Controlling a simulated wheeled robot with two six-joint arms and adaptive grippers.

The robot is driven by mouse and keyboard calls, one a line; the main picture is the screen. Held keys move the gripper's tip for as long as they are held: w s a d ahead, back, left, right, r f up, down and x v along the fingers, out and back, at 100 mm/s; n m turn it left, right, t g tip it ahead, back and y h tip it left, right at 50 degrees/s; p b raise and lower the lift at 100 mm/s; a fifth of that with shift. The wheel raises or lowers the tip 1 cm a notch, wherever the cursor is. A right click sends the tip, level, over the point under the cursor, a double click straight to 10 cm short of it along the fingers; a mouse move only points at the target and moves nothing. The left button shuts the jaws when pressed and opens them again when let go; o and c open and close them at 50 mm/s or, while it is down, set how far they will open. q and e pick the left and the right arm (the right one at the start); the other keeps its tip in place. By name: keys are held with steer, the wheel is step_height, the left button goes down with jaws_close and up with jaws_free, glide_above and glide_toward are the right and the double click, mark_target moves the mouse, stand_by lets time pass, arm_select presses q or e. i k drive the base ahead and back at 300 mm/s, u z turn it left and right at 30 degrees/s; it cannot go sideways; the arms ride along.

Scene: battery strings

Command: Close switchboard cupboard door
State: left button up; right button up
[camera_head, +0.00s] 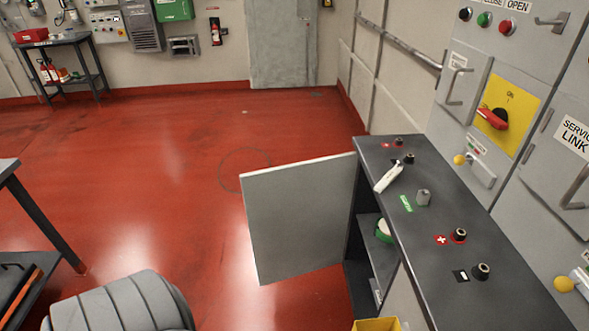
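The switchboard cupboard (375,155) is a long dark grey unit on the right, with knobs and terminals on its top. Its pale grey door (300,220) stands wide open, swung out to the left from the cupboard's far part. The opening shows a dark shelf (378,258) inside, with a round green and white item (384,231) on it. Neither of my grippers shows in the head view, so nothing is seen touching the door.
A wall panel with a red and yellow switch (493,118) and handles rises behind the cupboard. A dark table (35,215) stands at the left edge. A yellow object (376,324) shows at the bottom edge. The red floor (170,180) left of the door is clear.

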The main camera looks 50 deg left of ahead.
mark_target(297, 214)
steer(key=k, duration=0.35)
steer(key=u, duration=2.7)
steer(key=i, duration=3.8)
steer(key=z, duration=2.9)
